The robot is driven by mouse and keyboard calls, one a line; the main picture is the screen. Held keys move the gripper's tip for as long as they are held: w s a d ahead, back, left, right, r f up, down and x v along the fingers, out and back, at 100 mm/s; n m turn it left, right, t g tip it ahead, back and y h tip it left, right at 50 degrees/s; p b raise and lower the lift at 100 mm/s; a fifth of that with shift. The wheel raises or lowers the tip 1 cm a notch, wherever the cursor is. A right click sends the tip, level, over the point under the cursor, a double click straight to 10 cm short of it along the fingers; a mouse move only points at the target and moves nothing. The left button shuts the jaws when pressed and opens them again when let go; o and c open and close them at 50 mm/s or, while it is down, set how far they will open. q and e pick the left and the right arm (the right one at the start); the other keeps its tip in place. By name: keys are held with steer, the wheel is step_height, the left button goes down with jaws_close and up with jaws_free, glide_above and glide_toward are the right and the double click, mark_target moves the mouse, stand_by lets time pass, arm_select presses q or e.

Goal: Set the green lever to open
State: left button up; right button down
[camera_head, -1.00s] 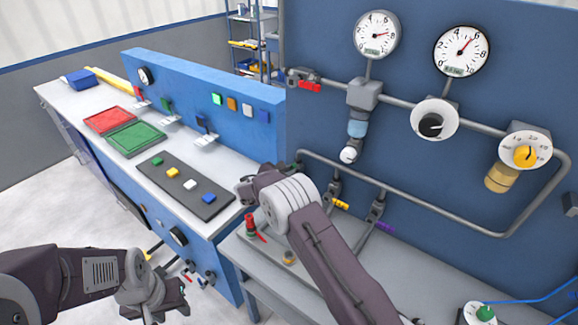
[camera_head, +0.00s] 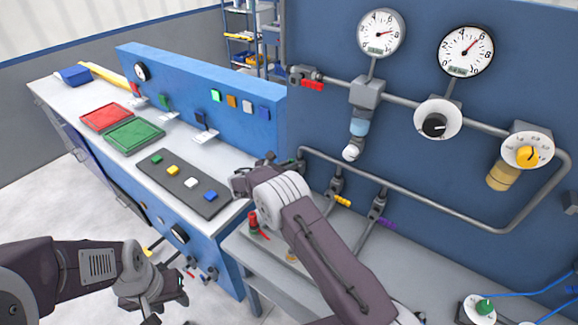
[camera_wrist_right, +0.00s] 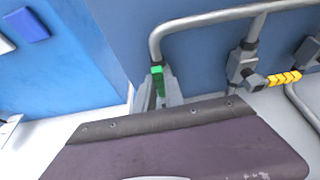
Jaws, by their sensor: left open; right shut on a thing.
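The green lever (camera_wrist_right: 157,71) shows in the right wrist view at the lower left end of the grey pipe. My right gripper (camera_wrist_right: 159,88) is shut on it, the green end showing at the fingertips. In the head view my right gripper (camera_head: 268,160) is at the pipe's left end by the blue wall, and its wrist hides most of the lever there. Which position the lever is in cannot be told. My left gripper (camera_head: 172,297) is open and empty, low at the left, apart from the bench.
Valves with a yellow handle (camera_head: 342,201) and a purple handle (camera_head: 386,223) sit right of my right gripper. A red knob (camera_head: 253,220) stands just below its wrist. The left bench holds a red tray (camera_head: 106,117), a green tray (camera_head: 135,134) and a dark board (camera_head: 168,188).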

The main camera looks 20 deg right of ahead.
steer(key=c, duration=1.4)
jaws_free()
steer(key=shift+c, duration=0.2)
steer(key=b+v, duration=0.1)
steer(key=v, duration=0.8)
steer(key=shift+a, duration=0.1)
